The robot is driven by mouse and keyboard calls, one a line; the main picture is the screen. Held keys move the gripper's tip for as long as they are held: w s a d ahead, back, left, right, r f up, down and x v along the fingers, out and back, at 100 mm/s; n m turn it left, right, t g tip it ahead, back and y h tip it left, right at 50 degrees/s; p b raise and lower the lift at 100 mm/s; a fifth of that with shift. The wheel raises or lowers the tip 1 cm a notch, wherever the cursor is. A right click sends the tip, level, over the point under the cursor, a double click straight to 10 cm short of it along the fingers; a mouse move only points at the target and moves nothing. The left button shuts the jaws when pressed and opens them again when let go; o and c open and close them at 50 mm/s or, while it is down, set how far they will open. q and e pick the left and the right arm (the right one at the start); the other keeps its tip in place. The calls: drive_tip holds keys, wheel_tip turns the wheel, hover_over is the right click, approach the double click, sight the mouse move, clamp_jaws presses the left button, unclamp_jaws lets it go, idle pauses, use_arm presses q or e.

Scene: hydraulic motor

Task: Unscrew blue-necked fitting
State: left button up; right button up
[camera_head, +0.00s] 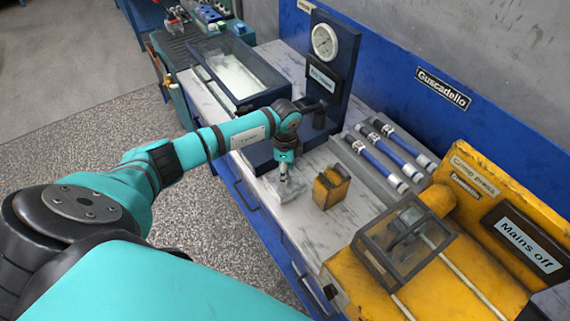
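My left arm comes in from the left, and its gripper (288,187) points down at the pale bench top, to the left of a yellow block. The gripper is small and grey here, and I cannot tell whether its fingers are open or shut or hold anything. I cannot make out a blue-necked fitting for certain. Several blue-and-white tubes with dark bands (383,160) lie side by side on a grey rack at the right, apart from the gripper. My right gripper is not in view.
A dark stand with a round gauge (324,42) rises behind the gripper. A glass-topped box (236,72) stands at the back left. A yellow block (330,187) stands right of the gripper. A yellow crimp press (470,250) with a clear guard fills the right front.

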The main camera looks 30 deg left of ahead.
use_arm(q)
drive_tip(key=m, duration=0.2)
drive_tip(key=shift+m, duration=0.4)
drive_tip(key=m+b, duration=0.2)
drive_tip(key=m, duration=0.2)
drive_tip(key=shift+f, duration=0.15)
drive_tip(key=m+b, duration=0.1)
drive_tip(key=m, duration=0.2)
drive_tip(key=shift+m, duration=0.4)
drive_tip(key=shift+m+b, duration=0.45)
drive_tip(key=shift+m, duration=0.85)
